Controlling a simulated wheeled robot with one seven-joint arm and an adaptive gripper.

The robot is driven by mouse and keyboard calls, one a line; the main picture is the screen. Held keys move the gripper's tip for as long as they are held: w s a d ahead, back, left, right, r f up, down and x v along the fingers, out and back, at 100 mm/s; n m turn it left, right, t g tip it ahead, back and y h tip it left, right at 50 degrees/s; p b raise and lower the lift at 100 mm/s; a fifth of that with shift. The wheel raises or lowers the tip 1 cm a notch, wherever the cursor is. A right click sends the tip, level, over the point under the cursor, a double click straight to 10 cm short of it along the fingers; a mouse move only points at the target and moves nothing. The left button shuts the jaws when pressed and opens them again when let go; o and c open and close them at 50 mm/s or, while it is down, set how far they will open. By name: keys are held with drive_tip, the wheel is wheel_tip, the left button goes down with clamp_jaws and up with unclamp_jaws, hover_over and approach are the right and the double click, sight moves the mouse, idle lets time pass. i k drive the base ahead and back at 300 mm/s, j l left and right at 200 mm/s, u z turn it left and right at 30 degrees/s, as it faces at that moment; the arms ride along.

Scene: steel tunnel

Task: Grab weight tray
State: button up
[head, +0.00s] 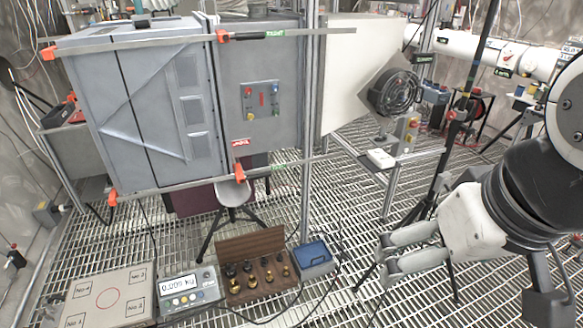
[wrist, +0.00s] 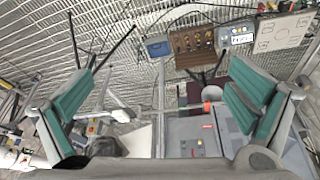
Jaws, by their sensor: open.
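The weight tray (head: 250,244) is an open wooden case with a raised brown back board, low at the bottom centre of the head view. It holds several dark and brass weights (head: 268,276). It also shows in the wrist view as a brown case (wrist: 195,59) at the top, right of centre. My gripper (head: 386,256) is open and empty, in the air well to the right of the tray. In the wrist view my two green-padded fingers (wrist: 160,75) are wide apart, with the tray beyond them and not between them.
A scale with a lit display (head: 183,284) and a marked plate (head: 110,296) stand left of the tray. A small blue box (head: 315,257) is on its right. Cables run around them. A grey cabinet (head: 140,105) and metal posts stand behind, and a tripod (head: 425,205) stands near my gripper.

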sight(315, 253)
drive_tip(key=i+l+u, duration=0.35)
drive_tip(key=l, duration=0.2)
drive_tip(key=i+l+u, duration=0.35)
drive_tip(key=l, duration=0.3)
drive_tip(key=i+l+u, duration=0.2)
drive_tip(key=l, duration=0.15)
drive_tip(key=i+l+u, duration=0.15)
drive_tip(key=l, duration=0.2)
